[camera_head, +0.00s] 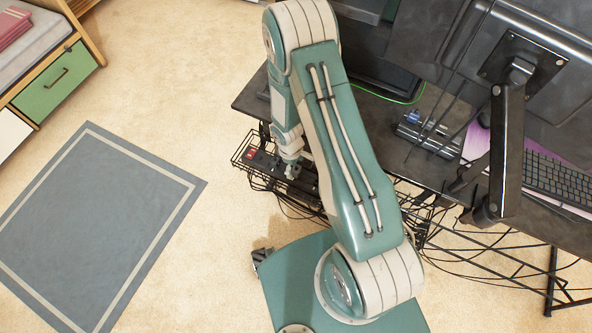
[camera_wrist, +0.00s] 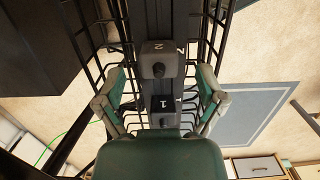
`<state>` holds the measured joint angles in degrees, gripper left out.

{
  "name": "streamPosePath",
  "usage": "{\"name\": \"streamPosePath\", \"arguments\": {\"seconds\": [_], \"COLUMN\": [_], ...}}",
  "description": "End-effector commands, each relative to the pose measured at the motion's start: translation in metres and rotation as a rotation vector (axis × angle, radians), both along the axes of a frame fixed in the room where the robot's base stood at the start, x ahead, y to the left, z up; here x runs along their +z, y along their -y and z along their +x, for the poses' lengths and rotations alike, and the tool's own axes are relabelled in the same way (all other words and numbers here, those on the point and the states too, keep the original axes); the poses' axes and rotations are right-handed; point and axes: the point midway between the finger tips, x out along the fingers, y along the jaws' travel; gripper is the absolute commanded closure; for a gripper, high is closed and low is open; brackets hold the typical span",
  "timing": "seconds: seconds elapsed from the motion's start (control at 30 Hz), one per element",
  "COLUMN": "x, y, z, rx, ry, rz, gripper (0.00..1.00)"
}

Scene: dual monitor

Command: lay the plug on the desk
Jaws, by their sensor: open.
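My gripper (camera_head: 291,171) is open and points down at a power strip (camera_head: 264,160) in a wire tray under the desk's edge. In the wrist view its fingers (camera_wrist: 162,108) are spread on both sides of the strip. A black plug marked 1 (camera_wrist: 163,104) stands on the strip between the fingers, with a visible gap on each side. A grey plug marked 2 (camera_wrist: 158,62) stands farther along the strip. In the head view the plugs are too small to tell apart. The dark desk (camera_head: 405,171) is at the right, partly hidden by my arm.
The wire tray (camera_wrist: 108,60) has bars along both sides of the strip. Cables (camera_head: 455,238) hang below the desk. A monitor arm (camera_head: 506,150), a keyboard (camera_head: 558,181) and a blue-and-black object (camera_head: 425,132) are on the desk. A grey rug (camera_head: 95,225) lies on the floor.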

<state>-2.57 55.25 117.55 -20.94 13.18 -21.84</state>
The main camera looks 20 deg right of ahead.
Motion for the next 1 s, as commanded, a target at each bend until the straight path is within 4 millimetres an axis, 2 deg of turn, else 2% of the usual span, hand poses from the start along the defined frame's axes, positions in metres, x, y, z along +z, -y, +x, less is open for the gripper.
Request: {"name": "streamPosePath", "arguments": {"seconds": [0.1, 0.2, 0.47, 0.5, 0.57, 0.6, 0.67, 1.0], "x": [-0.017, -0.025, -0.026, -0.026, -0.026, -0.026, -0.026, -0.027], "y": [0.003, 0.003, 0.003, 0.003, 0.003, 0.003, 0.003, 0.003], "z": [-0.002, -0.003, -0.002, -0.002, -0.002, -0.002, -0.002, -0.002], "rx": [0.000, 0.000, -0.001, -0.001, -0.001, -0.001, -0.001, -0.001], "ry": [-0.001, 0.000, 0.002, 0.002, 0.001, 0.001, 0.001, 0.001], "rz": [0.000, 0.000, 0.001, 0.001, 0.000, 0.000, 0.001, 0.001], "gripper": [0.11, 0.11, 0.11, 0.29, 0.56, 0.74, 0.98, 1.00]}}
